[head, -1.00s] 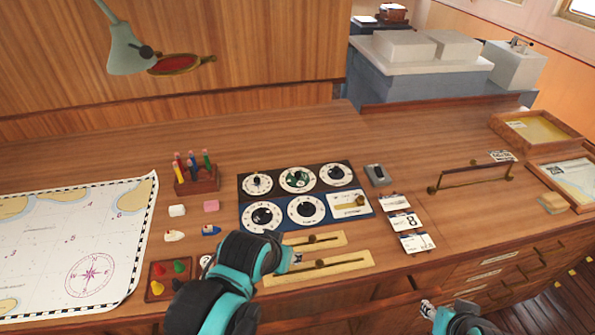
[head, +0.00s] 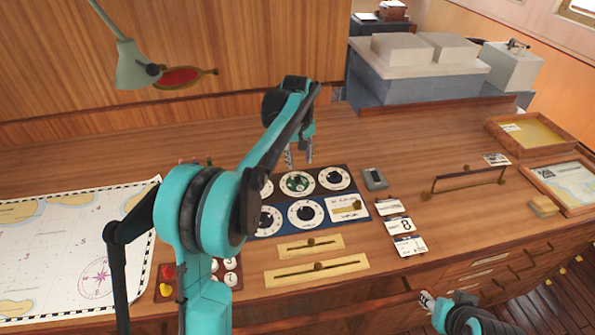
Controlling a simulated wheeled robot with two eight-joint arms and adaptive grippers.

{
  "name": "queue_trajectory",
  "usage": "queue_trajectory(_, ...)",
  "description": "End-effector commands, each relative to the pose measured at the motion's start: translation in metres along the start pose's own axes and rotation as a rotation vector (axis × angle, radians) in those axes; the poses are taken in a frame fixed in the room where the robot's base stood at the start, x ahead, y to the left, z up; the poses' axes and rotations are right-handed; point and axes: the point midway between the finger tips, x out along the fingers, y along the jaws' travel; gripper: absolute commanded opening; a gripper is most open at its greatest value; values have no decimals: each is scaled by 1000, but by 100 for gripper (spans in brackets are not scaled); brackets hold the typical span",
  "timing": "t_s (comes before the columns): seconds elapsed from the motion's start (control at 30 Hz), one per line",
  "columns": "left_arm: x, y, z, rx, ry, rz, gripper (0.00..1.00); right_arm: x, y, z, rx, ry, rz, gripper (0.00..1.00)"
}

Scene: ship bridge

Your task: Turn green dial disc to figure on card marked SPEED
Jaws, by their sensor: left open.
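The green dial disc (head: 298,183) sits in the middle of the back row of a dial panel (head: 350,187), between two black-centred dials. My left gripper (head: 299,158) is open and empty, fingers pointing down, above the panel's back edge near the green dial. It appears apart from the dial. Three cards (head: 399,227) lie in a column right of the panel; the middle one shows an 8. I cannot read which is marked SPEED. My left arm hides the panel's left end. My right gripper (head: 427,300) is at the desk's front edge, its jaws too small to judge.
Two brass slider plates (head: 316,268) lie in front of the panel. A grey box (head: 374,179) stands to its right, then a raised rail (head: 468,180) and trays (head: 540,133). A chart (head: 60,240) covers the left. A lamp (head: 137,66) hangs at back left.

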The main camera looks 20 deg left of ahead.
Motion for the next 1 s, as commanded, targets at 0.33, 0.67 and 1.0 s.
queue_trajectory(0.33, 56, 14, -53, -181, -94, -79, 41, -14, 0, -10, 0, 0, 0, 40)
queue_trajectory(0.67, 90, 12, -55, -205, -105, -90, 41, -10, 0, -7, 0, 0, 0, 40)
queue_trajectory(1.0, 137, 8, -49, -204, -105, -90, 41, -2, 0, -2, 0, 0, 0, 40)
